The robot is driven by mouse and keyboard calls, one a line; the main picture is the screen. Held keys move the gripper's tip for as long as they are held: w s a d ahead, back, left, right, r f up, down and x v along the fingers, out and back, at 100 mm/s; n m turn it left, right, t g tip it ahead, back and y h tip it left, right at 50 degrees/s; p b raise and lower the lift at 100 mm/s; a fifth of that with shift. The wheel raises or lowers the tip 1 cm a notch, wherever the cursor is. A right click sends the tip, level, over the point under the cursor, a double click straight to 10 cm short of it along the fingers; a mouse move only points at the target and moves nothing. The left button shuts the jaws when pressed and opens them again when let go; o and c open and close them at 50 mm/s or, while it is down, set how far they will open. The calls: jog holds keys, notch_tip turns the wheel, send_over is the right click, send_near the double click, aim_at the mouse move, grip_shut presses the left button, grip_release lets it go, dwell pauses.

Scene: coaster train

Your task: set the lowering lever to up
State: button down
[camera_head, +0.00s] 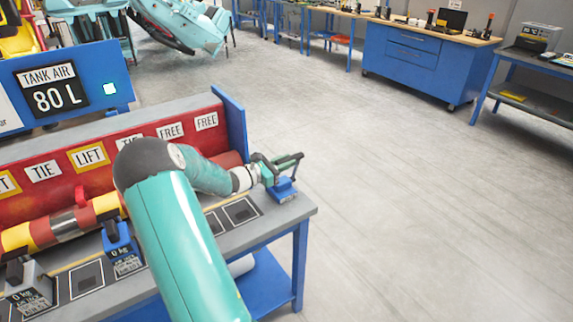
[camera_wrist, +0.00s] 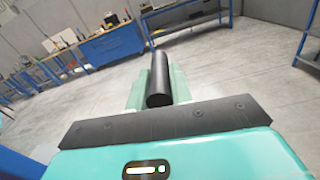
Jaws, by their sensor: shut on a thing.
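I cannot make out a lever marked as the lowering lever in either view. My gripper (camera_head: 285,165) is at the right end of the grey bench, at the end of my teal arm. It is shut on the black handle of a blue weight block (camera_head: 284,191). The block hangs below the gripper, at the bench top's right end; I cannot tell whether it touches the surface. In the wrist view the black handle (camera_wrist: 158,80) lies between the teal fingers, and the block is not seen. My arm hides part of the bench.
A red panel (camera_head: 50,172) with LIFT, TIE and FREE labels backs the bench (camera_head: 306,210). A striped bar (camera_head: 65,228) lies before it. Another blue weight (camera_head: 122,245) and a grey weight (camera_head: 30,290) stand at left. A blue TANK AIR sign (camera_head: 110,75) is behind. Floor at right is clear.

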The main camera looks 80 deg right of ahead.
jog(key=w+d+n, duration=0.2)
jog(key=w+d, duration=0.2)
jog(key=shift+w+r, duration=0.25)
jog(key=shift+w, duration=0.1)
dwell(0.4)
jog(key=c, duration=1.3)
grip_release()
jog(key=shift+o, duration=0.2)
jog(key=shift+a, duration=0.1)
jog(key=v, duration=1.3)
jog(key=shift+w+a, duration=0.25)
